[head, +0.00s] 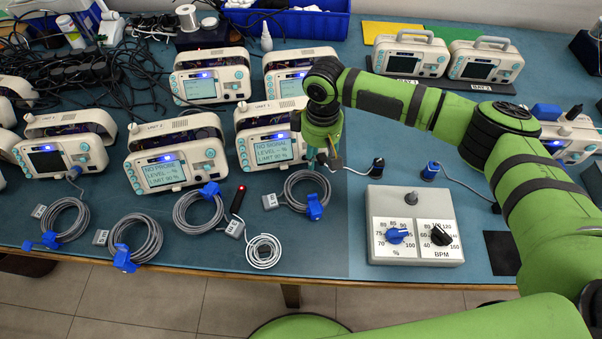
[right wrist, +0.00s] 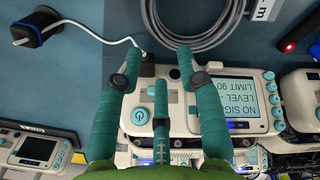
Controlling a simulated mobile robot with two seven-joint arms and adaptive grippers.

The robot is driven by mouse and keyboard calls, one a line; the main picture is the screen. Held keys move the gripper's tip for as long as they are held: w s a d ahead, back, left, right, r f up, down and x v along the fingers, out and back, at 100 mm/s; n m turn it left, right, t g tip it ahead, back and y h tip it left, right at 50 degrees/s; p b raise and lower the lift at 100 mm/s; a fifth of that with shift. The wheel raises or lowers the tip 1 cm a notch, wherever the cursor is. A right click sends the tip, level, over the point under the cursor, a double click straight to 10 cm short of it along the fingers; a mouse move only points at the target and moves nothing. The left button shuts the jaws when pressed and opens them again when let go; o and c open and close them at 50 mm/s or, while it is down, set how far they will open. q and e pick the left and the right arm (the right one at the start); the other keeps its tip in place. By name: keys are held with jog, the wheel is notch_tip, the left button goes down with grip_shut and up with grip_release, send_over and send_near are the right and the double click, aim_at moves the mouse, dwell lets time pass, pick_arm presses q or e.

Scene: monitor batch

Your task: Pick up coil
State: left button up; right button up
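Several coils of grey cable with blue clips lie along the front of the blue table. The nearest to my right gripper (head: 326,163) is the grey coil (head: 290,194), which also shows at the top of the right wrist view (right wrist: 226,32). A smaller white coil (head: 264,251) lies by the front edge. I cannot tell which coil is meant. My right gripper is pointing down beside the right end of a monitor (head: 262,137), behind the nearest grey coil. In the right wrist view its teal fingers (right wrist: 158,55) are spread, with no coil between them. My left gripper is not in view.
A control box with two knobs (head: 413,252) stands right of the coils. A black plug (head: 377,167) with a white cable lies behind it. A dark probe with a red light (head: 238,199) lies near the white coil. Several monitors stand behind the coils.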

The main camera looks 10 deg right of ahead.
aim_at(318, 172)
jog(key=shift+w+f, duration=0.2)
jog(key=shift+f, duration=0.1)
jog(key=shift+s+f+p, duration=0.25)
jog(key=shift+f, duration=0.3)
jog(key=shift+s+f+p, duration=0.2)
jog(key=shift+f, duration=0.3)
jog(key=f, duration=0.3)
jog(key=shift+w+f, duration=0.25)
jog(key=shift+f, duration=0.35)
grip_shut()
jog(key=shift+r, duration=0.5)
pick_arm(q)
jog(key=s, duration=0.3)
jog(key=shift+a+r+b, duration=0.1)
jog(key=shift+b, duration=0.2)
pick_arm(e)
notch_tip(318, 172, up, 9)
